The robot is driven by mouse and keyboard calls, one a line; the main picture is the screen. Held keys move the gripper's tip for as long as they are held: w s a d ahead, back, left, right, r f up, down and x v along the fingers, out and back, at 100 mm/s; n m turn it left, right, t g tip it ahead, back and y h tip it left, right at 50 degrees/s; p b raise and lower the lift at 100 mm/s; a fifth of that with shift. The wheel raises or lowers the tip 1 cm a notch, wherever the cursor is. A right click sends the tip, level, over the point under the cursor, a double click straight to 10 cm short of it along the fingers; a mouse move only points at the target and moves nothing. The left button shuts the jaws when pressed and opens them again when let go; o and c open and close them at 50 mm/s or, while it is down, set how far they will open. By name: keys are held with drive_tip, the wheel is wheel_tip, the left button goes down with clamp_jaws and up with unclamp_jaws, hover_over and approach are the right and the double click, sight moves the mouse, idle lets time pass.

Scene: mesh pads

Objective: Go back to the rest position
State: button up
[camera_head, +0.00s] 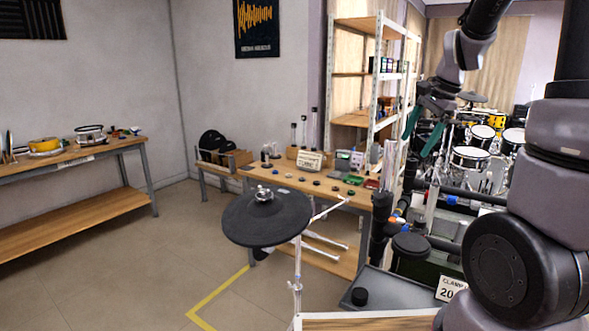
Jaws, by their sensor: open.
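My gripper (423,129) hangs from my arm in the upper right of the head view, pointing down with its two teal fingers apart. No object shows between the fingers. It is in the air, in front of the drum kits at the back right in the picture. My dark grey arm links fill the right edge and hide part of the room behind. A black round cymbal pad (266,217) on a metal stand is in the middle of the view, lower than my gripper and to its left.
A workbench (338,198) with small round pads and boxes stands behind the cymbal pad. Shelving (354,75) rises behind it. A grey tray (398,294) holding a black knob is at the lower right. Drums (469,158) stand at the back right. Floor (130,270) at left is clear.

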drive_tip(key=s+a+r+n+t, duration=0.2)
drive_tip(key=s+a+r+n, duration=0.1)
drive_tip(key=s, duration=0.6)
drive_tip(key=s+a+r+n+t, duration=0.2)
drive_tip(key=s+a+r+n, duration=0.2)
drive_tip(key=s, duration=0.5)
wheel_tip(320, 180, up, 3)
drive_tip(key=shift+n+h, duration=0.3)
drive_tip(key=shift+n, duration=0.8)
